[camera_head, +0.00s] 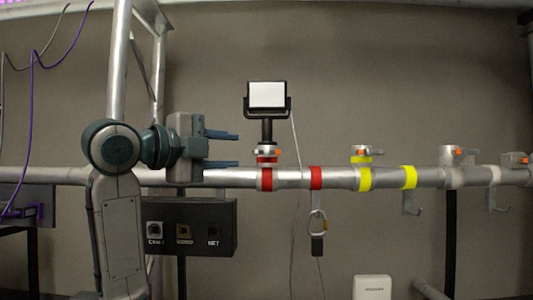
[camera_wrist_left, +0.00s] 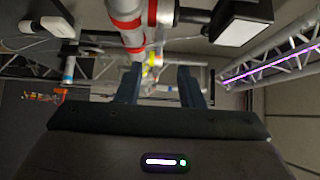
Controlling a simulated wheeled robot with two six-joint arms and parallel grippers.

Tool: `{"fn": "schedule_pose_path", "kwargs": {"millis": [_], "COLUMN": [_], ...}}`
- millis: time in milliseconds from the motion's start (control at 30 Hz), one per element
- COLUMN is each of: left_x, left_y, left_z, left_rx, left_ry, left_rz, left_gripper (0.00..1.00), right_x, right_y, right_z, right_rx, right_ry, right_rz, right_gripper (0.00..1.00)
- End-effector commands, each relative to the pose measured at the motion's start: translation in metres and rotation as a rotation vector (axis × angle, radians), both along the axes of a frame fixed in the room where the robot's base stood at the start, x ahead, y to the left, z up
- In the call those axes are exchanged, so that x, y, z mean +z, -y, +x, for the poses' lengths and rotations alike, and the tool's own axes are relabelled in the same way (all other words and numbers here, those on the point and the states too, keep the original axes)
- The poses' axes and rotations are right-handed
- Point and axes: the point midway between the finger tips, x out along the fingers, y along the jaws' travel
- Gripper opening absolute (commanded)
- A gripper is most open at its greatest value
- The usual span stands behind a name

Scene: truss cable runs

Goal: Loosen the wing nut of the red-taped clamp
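The red-taped clamp (camera_head: 266,160) sits on the horizontal pipe above a red tape band (camera_head: 266,180) and carries a lamp with a white face (camera_head: 267,95). Its small orange-marked wing nut (camera_head: 277,152) is on the clamp's right side. My left gripper (camera_head: 237,150) is open and empty, left of the clamp, its fingers pointing right and apart from it. In the left wrist view the open fingers (camera_wrist_left: 160,70) show with a gap between them. The clamp (camera_wrist_left: 160,12) and lamp (camera_wrist_left: 240,22) are at the top there. My right gripper is not in view.
A second red band (camera_head: 316,178) has a hook and carabiner (camera_head: 317,224) below it. A yellow-taped clamp (camera_head: 361,155) and more clamps stand further right. A black socket box (camera_head: 190,228) hangs below my left gripper. A thin cable (camera_head: 297,140) passes right of the lamp.

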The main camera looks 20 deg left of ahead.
Motion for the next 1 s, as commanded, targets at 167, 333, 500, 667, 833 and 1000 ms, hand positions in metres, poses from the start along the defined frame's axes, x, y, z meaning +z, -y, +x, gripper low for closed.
{"fn": "schedule_pose_path", "kwargs": {"millis": [167, 333, 500, 667, 833, 1000], "left_x": [0.005, 0.006, 0.005, 0.003, 0.001, 0.000], "left_y": [0.011, 0.027, 0.042, 0.049, 0.051, 0.051], "left_z": [0.017, 0.047, 0.073, 0.088, 0.093, 0.093], "left_rx": [-0.005, -0.005, -0.003, -0.002, 0.001, 0.001], "left_ry": [-0.001, -0.004, -0.003, -0.002, 0.000, 0.001], "left_rz": [0.000, -0.001, -0.002, -0.001, -0.001, 0.000], "left_gripper": [0.35, 0.35, 0.35, 0.35, 0.35, 0.35], "right_x": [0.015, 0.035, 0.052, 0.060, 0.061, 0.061], "right_y": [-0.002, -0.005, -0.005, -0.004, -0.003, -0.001], "right_z": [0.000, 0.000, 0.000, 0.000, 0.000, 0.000], "right_rx": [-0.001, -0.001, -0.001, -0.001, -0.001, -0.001], "right_ry": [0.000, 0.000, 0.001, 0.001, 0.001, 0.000], "right_rz": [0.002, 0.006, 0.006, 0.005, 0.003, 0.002], "right_gripper": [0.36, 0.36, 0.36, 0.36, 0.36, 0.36]}}
